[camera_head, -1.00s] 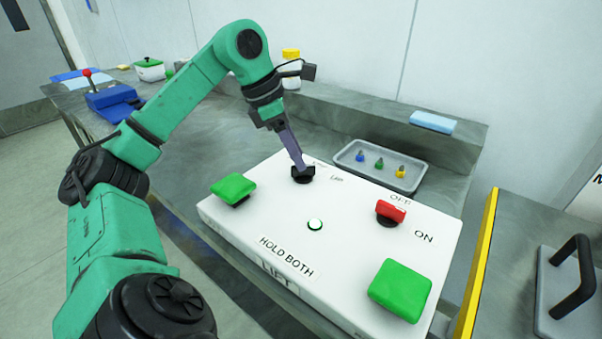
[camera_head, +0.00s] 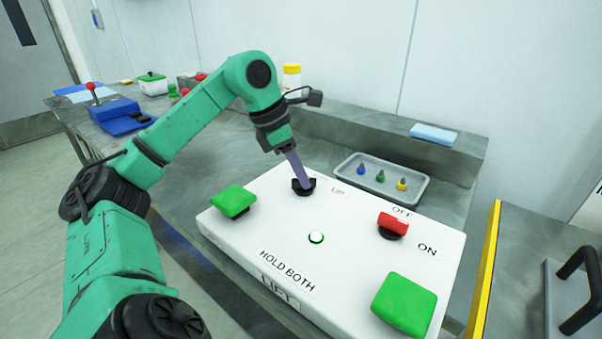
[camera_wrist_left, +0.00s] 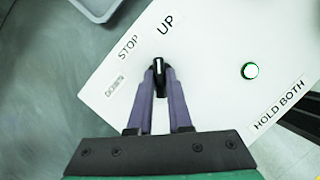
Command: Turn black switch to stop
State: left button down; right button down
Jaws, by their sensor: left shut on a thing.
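The black switch (camera_head: 296,189) sits at the far left part of the white control box (camera_head: 262,222). My left gripper (camera_head: 303,183) reaches down onto it, its purple fingers shut on the knob. In the left wrist view the black switch (camera_wrist_left: 159,78) is between the two fingertips of my left gripper (camera_wrist_left: 160,73). The knob's white mark points toward the top of that view, nearer the UP label (camera_wrist_left: 165,24) than the STOP label (camera_wrist_left: 128,47). A smaller label, probably DOWN (camera_wrist_left: 115,86), lies left of the knob. My right gripper is not in view.
The box also carries two green buttons (camera_head: 233,201) (camera_head: 404,304), a red switch (camera_head: 393,223) by OFF and ON, and a round white light (camera_head: 316,238). A yellow edge (camera_head: 484,270) stands at right.

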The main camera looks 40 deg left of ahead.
pick_arm(q)
jog(key=shift+n+y+b, duration=0.3)
jog(key=shift+n+y, duration=0.1)
jog(key=shift+n, duration=0.8)
jog(key=shift+d+n+t+y, duration=0.1)
jog(key=shift+n+t+y, duration=0.2)
jog(key=shift+n, duration=0.5)
jog(key=shift+s+r+n+y+p, duration=0.1)
jog(key=shift+n+y+p, duration=0.25)
jog(key=shift+n, duration=0.45)
jog(key=shift+d+n+y+p, duration=0.1)
jog(key=shift+n+y+p, duration=0.5)
jog(key=shift+n, duration=0.7)
jog(key=c, duration=0.8)
grip_release()
jog(key=shift+c, duration=0.2)
